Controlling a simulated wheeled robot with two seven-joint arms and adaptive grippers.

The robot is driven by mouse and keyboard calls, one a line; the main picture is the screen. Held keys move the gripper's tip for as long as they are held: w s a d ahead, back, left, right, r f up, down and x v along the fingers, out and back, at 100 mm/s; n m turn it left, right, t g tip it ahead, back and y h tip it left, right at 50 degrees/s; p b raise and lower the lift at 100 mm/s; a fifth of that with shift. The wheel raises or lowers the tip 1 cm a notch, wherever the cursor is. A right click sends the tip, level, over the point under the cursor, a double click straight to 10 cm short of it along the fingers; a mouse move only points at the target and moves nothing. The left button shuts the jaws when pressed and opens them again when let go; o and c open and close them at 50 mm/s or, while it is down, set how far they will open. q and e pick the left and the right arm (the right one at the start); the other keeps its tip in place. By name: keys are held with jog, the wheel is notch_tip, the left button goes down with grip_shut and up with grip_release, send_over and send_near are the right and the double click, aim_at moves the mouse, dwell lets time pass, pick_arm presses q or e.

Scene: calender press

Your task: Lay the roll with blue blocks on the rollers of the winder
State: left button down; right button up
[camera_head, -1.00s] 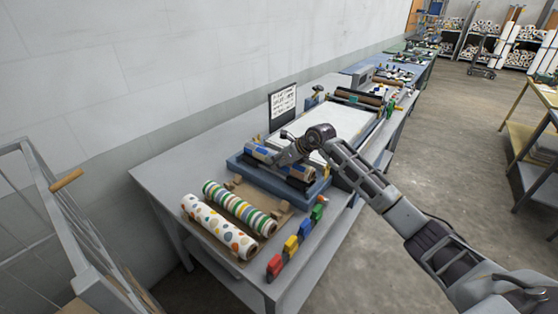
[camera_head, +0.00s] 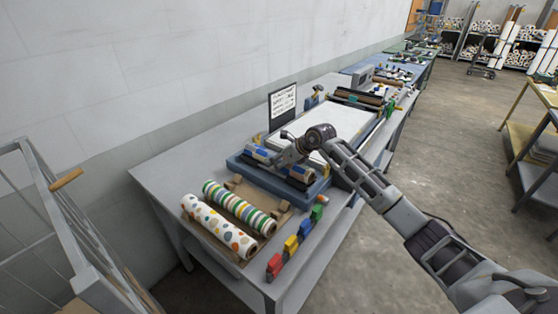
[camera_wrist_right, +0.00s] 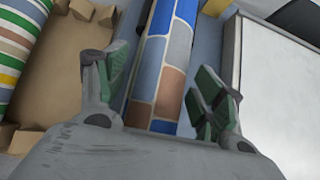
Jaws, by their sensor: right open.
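The roll with blue blocks (camera_head: 302,174), patterned in blue, brown and grey, lies along the blue-framed winder (camera_head: 240,166) over its dark rollers. The right gripper (camera_head: 287,158) is over the roll's middle and hides that part in the head view. In the right wrist view the roll (camera_wrist_right: 168,65) runs between the two green-padded fingers of the right gripper (camera_wrist_right: 160,92). The fingers are open, with a gap visible on the roll's right side. Contact between roll and rollers is hard to make out. My left gripper is not in view.
A spotted roll (camera_head: 215,226) and a striped roll (camera_head: 238,206) lie in a cardboard cradle in front of the winder. Coloured blocks (camera_head: 290,245) line the table's right edge. A white bed (camera_head: 335,120) and a sign (camera_head: 283,101) stand behind. The table's left side is clear.

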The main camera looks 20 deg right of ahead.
jog(key=shift+v, duration=1.05)
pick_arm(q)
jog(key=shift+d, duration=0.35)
pick_arm(e)
jog(key=shift+v, duration=4.9)
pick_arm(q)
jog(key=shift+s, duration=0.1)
pick_arm(e)
jog(key=shift+s, duration=0.1)
